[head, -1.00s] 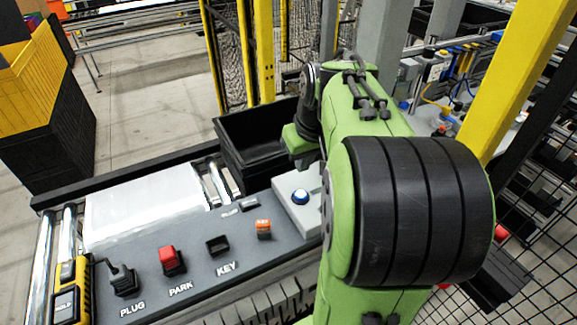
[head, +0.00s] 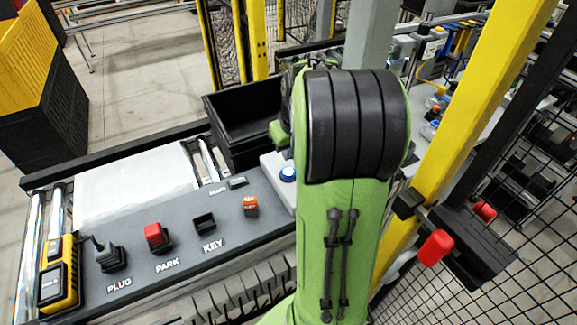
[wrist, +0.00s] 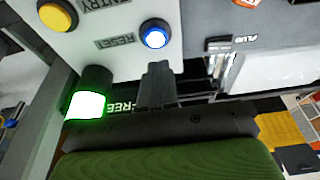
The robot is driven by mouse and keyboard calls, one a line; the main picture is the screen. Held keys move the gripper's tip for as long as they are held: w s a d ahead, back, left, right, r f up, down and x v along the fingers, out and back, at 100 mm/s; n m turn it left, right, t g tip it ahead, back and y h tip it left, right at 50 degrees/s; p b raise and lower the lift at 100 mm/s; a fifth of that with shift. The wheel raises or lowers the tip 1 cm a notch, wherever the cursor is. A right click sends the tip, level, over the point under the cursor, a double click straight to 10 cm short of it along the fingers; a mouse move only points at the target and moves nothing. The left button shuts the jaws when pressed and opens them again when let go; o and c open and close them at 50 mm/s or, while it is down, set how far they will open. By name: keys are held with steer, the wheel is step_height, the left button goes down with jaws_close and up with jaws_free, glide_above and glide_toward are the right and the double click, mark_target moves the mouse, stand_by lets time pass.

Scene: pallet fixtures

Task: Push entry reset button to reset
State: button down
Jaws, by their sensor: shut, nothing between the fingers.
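The reset button (wrist: 155,37) is blue with a bright white centre, on a light grey panel (wrist: 112,20) in the wrist view. The RESET label (wrist: 118,40) is beside it, and a partly cut-off ENTRY label is above. In the head view a blue button (head: 288,174) shows on a grey box just left of my arm. My gripper (wrist: 158,70) is shut and empty in the wrist view, its tip just below the button in the picture. A small gap shows between them; contact is not visible.
A yellow button (wrist: 57,15) and a green-lit lamp (wrist: 85,105) are left of the gripper. A black bin (head: 245,120) stands behind the console (head: 185,245). A yellow post (head: 470,120) and a red-ended fixture (head: 436,247) stand right of my arm.

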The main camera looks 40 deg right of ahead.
mark_target(287, 171)
steer(key=x, duration=0.2)
steer(key=s+x, duration=0.1)
steer(key=x, duration=0.2)
steer(key=shift+f, duration=0.3)
